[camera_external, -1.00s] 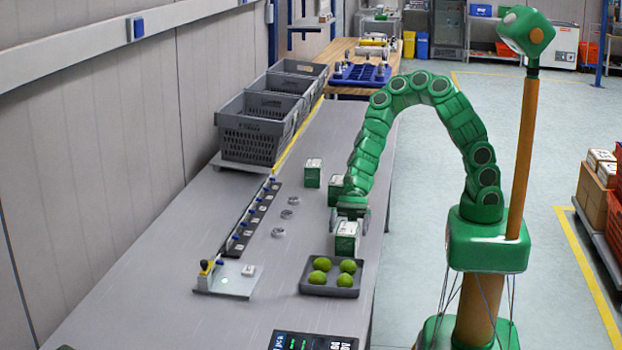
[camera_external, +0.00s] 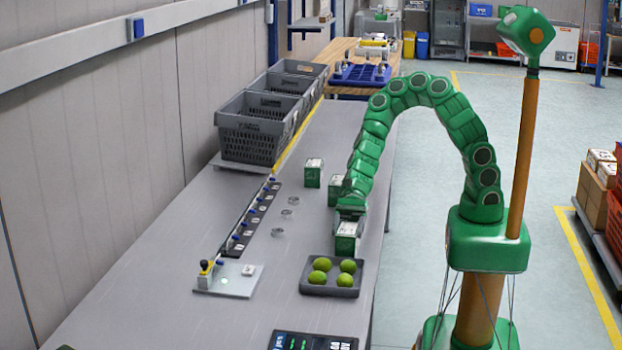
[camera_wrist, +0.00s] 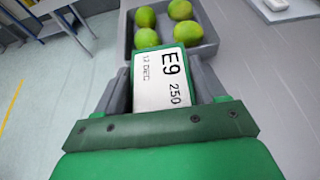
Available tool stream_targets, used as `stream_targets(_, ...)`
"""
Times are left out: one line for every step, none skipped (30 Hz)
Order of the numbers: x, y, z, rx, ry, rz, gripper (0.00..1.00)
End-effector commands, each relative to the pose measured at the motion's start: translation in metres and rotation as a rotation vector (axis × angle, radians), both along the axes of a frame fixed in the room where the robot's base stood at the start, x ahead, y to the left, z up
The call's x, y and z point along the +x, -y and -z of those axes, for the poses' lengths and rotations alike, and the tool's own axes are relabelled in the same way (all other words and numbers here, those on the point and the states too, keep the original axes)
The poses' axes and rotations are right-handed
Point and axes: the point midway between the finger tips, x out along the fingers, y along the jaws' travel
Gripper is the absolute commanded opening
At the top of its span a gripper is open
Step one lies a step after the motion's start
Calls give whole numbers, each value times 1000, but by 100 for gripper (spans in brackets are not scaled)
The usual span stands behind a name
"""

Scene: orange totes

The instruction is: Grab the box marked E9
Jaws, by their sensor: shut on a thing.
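In the external view the box (camera_external: 345,238) is green and white and stands upright on the grey table, behind the tray of limes. My gripper (camera_wrist: 160,90) is shut on it, with one grey finger along each side. In the external view my gripper (camera_external: 350,218) reaches down onto the box from above, and the arm hides part of it. I cannot tell whether the box is touching the table.
A grey tray (camera_external: 328,291) with several limes lies just in front of the box. Two similar boxes (camera_external: 313,173) (camera_external: 335,188) stand farther back. Several rings (camera_external: 278,232) and a black strip (camera_external: 250,215) lie to the left. Grey crates (camera_external: 250,140) stand at the back left.

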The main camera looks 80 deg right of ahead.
Motion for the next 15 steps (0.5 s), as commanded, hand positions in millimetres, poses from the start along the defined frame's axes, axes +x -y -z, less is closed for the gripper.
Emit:
stream_targets(0,0,0,0,0,0,35)
stream_targets(0,0,0,0,0,0,35)
stream_targets(0,0,-1,0,0,0,35)
stream_targets(0,0,-1,0,1,0,35)
stream_targets(0,0,-2,1,1,0,35)
stream_targets(0,0,-4,0,2,-1,35)
stream_targets(0,0,-6,0,2,-1,35)
stream_targets(0,0,-8,1,3,-1,35)
stream_targets(0,0,-11,1,3,-1,35)
stream_targets(0,0,-15,1,4,-2,35)
stream_targets(0,0,-18,1,6,-2,35)
stream_targets(0,0,-23,1,6,-2,35)
stream_targets(0,0,-27,1,5,-2,35)
stream_targets(0,0,-31,2,5,-2,35)
stream_targets(0,0,-36,1,5,-2,35)
